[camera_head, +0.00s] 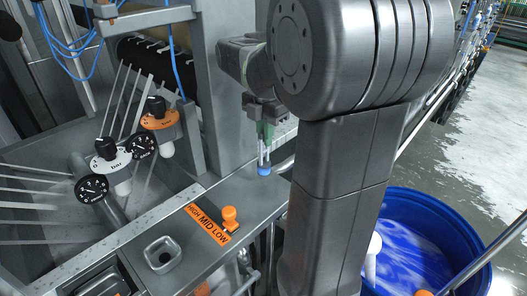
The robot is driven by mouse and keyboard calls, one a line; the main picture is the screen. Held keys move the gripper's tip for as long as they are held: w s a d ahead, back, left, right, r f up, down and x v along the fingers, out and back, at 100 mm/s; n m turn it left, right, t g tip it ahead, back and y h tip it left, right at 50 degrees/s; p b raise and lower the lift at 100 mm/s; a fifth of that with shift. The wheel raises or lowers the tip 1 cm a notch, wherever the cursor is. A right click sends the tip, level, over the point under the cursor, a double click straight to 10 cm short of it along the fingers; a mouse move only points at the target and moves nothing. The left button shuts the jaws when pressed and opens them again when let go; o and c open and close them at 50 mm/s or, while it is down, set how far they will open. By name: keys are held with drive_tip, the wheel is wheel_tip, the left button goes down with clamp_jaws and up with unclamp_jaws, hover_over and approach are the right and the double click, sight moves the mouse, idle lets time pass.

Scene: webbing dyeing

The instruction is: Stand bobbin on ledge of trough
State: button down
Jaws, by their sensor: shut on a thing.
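My gripper (265,138) points down in the middle of the view and is shut on a small bobbin. The blue lower end of the bobbin (264,170) shows below the fingers; its upper part is mostly hidden between them. The bobbin looks upright over the far part of the grey metal ledge (238,188) of the trough. I cannot tell whether its bottom touches the ledge. My arm covers the ledge's right side.
The ledge carries an orange HIGH MID LOW label (208,222), an orange knob (229,214) and a square socket (162,254). Two gauges with valves (92,188) (144,147) stand left, among pale webbing straps. A blue tub (428,215) of blue liquid stands lower right.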

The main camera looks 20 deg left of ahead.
sight(265, 150)
drive_tip(key=shift+f, duration=2.15)
drive_tip(key=c, duration=1.5)
unclamp_jaws()
wheel_tip(265, 150, up, 12)
drive_tip(key=shift+r, duration=0.15)
wheel_tip(265, 150, down, 13)
drive_tip(key=shift+r, duration=2.1)
